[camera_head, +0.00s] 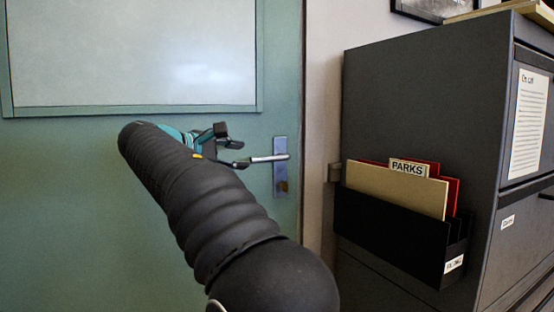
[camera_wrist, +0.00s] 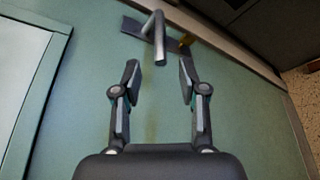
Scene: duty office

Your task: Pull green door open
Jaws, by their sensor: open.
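The green door (camera_head: 80,190) fills the left of the head view and appears shut against its frame. It has a pale window panel (camera_head: 130,50) in its upper part. A metal lever handle (camera_head: 268,158) sits on a plate (camera_head: 280,180) near the door's right edge, with a lock below it. My gripper (camera_head: 233,150) is at the handle's free left end. In the wrist view my gripper (camera_wrist: 158,82) is open, and the handle (camera_wrist: 159,45) points in toward the gap between the fingertips. Nothing is held. My arm hides part of the door.
A dark filing cabinet (camera_head: 410,110) stands right of the door. A black file holder (camera_head: 390,235) on its side holds folders, one marked PARKS (camera_head: 408,168). A narrow strip of wall (camera_head: 325,90) separates door and cabinet.

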